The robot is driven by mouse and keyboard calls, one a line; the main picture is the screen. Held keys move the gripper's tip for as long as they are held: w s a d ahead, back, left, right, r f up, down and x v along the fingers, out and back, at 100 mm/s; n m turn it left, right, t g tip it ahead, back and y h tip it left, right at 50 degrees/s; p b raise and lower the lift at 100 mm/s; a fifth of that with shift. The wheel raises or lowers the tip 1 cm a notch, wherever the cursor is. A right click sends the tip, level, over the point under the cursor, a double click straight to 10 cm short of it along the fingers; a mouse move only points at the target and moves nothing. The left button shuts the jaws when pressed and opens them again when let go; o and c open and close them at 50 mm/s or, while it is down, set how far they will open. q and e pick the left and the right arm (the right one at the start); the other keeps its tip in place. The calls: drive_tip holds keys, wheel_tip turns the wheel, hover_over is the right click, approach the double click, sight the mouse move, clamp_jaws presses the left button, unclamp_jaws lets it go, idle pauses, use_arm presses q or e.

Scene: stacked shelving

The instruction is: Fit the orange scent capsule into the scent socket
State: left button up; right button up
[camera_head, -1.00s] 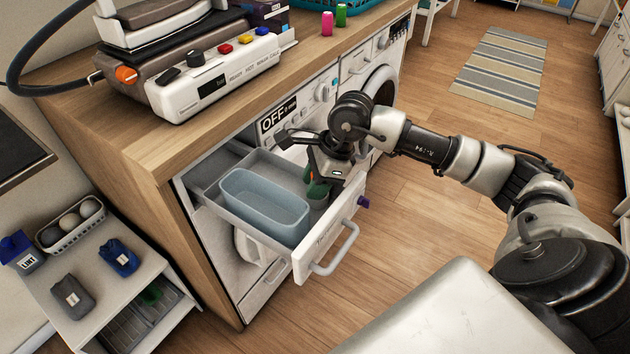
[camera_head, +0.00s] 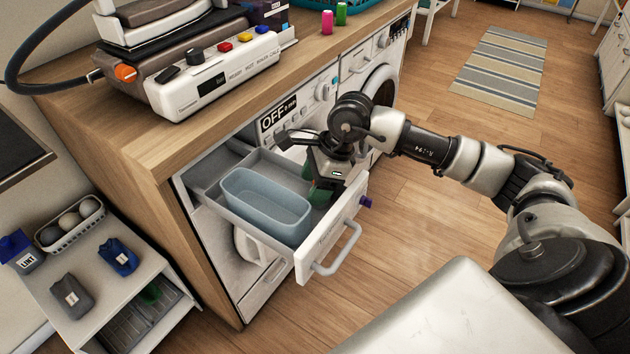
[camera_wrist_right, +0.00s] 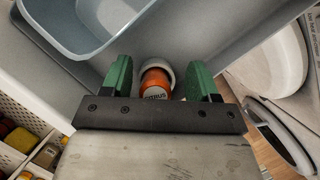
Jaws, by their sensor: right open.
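The orange scent capsule (camera_wrist_right: 155,84) shows in the right wrist view, between the two green fingertips of my right gripper (camera_wrist_right: 165,80). A pale round ring, seemingly the scent socket (camera_wrist_right: 168,69), curves around the capsule's far side. Whether the capsule is fully seated cannot be told. My right gripper is open, with a gap between each finger and the capsule. In the head view the right gripper (camera_head: 322,190) reaches down into the right side of the open drawer (camera_head: 328,238) and hides the capsule and socket. My left gripper is out of view.
A blue-grey bin (camera_head: 262,205) fills the drawer's left part, close beside my gripper. A small purple piece (camera_head: 365,202) sits at the drawer front's right end. The wooden counter (camera_head: 150,140) overhangs behind.

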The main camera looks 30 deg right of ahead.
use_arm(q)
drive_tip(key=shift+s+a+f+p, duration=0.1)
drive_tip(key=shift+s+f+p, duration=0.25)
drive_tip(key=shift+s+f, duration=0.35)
use_arm(e)
drive_tip(key=v, duration=1)
drive_tip(key=shift+r, duration=0.4)
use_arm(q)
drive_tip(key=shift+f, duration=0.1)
use_arm(e)
drive_tip(key=shift+d, duration=0.1)
